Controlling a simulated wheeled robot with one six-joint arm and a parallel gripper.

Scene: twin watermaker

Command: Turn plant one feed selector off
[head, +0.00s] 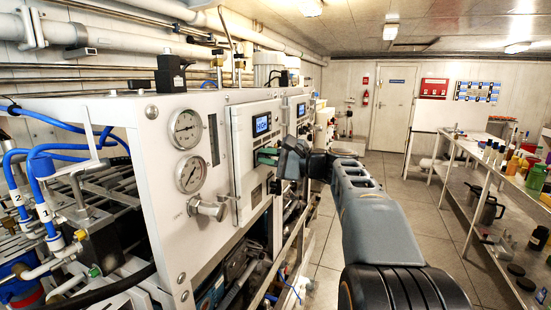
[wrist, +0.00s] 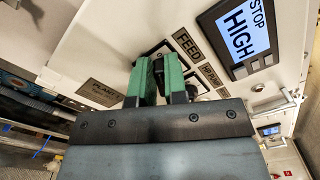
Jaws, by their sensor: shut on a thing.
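The plant panel (head: 243,135) is a white cabinet front to the left of my arm in the head view. In the wrist view a FEED label (wrist: 187,44) sits beside a dark selector knob (wrist: 158,66). My gripper (wrist: 157,78) has its green fingers closed on this feed selector, one on each side. The fingers hide most of the knob, so I cannot tell which position it points to. In the head view my gripper (head: 268,156) meets the panel just below the lit display (head: 262,124). A PLANT label (wrist: 103,92) shows left of the fingers; its number is unclear.
The display in the wrist view (wrist: 240,35) reads STOP and HIGH. Two round gauges (head: 187,129) and a metal valve (head: 208,208) are on the nearer panel. A bench with bottles (head: 515,165) stands right. The floor aisle (head: 325,235) between is clear.

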